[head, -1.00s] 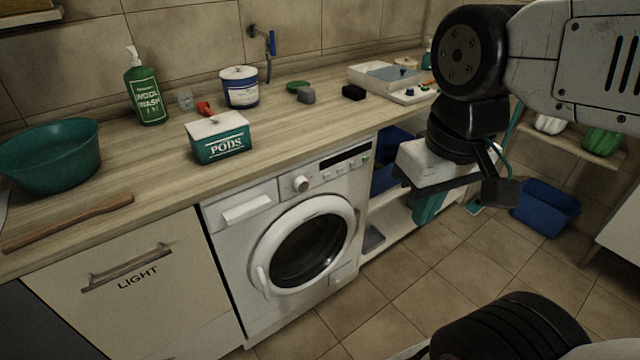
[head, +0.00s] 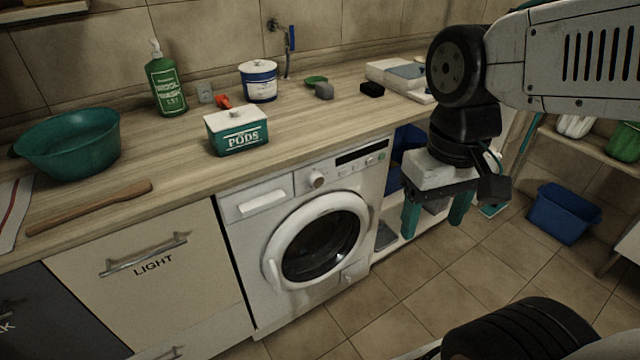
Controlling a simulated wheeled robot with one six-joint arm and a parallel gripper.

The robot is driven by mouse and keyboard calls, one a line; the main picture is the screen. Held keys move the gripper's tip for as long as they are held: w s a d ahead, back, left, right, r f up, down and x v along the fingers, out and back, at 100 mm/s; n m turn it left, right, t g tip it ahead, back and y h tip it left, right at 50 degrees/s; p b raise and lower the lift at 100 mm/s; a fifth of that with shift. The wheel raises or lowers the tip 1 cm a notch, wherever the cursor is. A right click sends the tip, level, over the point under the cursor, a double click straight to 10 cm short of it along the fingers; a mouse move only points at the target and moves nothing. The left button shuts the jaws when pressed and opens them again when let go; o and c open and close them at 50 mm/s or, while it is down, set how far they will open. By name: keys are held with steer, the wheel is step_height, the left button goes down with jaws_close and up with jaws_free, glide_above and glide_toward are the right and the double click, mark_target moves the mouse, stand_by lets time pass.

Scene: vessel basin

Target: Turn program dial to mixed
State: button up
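The program dial (head: 317,180) is a round pale knob on the upper front panel of the white washing machine (head: 240,235). It sits right of the detergent drawer (head: 262,203) and left of the dark display (head: 361,154). The dial's markings are too small to read. My gripper (head: 435,222) hangs to the right of the machine in the picture, with its two teal fingers pointing down. The fingers are spread apart with nothing visible between them. The gripper is clear of the dial.
The worktop (head: 180,165) above the machine holds a teal PODS box (head: 238,139), a green bottle (head: 166,85), a teal basin (head: 65,145) and a wooden paddle (head: 90,207). A blue bin (head: 563,213) stands on the tiled floor at right. Floor before the machine looks clear.

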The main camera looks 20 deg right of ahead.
steer(key=w+d+f, duration=0.2)
steer(key=w+f, duration=1)
steer(key=f, duration=0.5)
steer(key=n+t+y, duration=0.3)
steer(key=n+t, duration=0.2)
steer(key=t, duration=1.3)
glide_toward(318, 182)
steer(key=w, duration=0.5)
steer(key=w+a, duration=0.1)
steer(key=w, duration=0.3)
steer(key=shift+a, duration=0.2)
steer(key=shift+s, duration=0.1)
steer(key=c, duration=1)
